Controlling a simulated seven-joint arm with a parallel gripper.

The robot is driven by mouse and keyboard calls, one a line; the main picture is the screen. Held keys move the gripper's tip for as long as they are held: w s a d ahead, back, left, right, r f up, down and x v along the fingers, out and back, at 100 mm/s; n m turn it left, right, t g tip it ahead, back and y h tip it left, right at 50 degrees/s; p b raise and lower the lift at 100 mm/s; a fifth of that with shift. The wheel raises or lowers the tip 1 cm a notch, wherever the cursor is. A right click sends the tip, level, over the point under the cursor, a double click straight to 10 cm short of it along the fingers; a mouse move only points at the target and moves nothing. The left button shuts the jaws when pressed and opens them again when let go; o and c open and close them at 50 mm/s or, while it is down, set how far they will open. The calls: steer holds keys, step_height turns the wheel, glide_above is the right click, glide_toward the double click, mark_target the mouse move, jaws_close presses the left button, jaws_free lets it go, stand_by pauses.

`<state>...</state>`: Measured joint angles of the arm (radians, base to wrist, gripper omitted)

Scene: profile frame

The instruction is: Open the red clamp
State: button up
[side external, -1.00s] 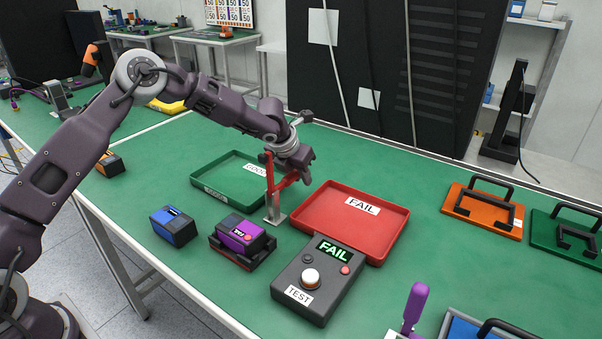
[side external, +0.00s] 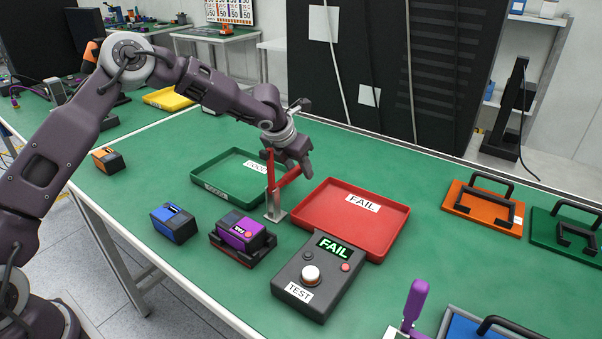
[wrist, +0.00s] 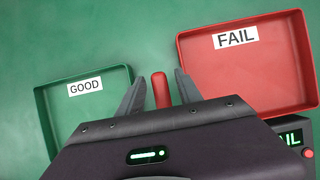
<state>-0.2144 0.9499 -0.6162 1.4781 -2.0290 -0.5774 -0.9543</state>
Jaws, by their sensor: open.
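The red clamp (side external: 288,180) stands on a metal base (side external: 275,213) between the green and red trays. Its red handle is upright at the left and a red arm slants up to the right. My gripper (side external: 305,171) is at the clamp, pointing down at its upper right in the side view. In the wrist view the red clamp handle (wrist: 160,90) lies between the two spread fingers of my gripper (wrist: 160,80), with a gap on each side. The gripper is open and holds nothing. The clamp's lower part is hidden in the wrist view.
The green GOOD tray (side external: 215,186) is behind left of the clamp and the red FAIL tray (side external: 340,240) is right. In front are a purple block (side external: 238,230) on a dark holder, a blue block (side external: 173,223) and the test box (side external: 318,278) showing FAIL.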

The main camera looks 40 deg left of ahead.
steer(key=v, duration=0.4)
steer(key=shift+s+r, duration=0.1)
steer(key=shift+v, duration=1.75)
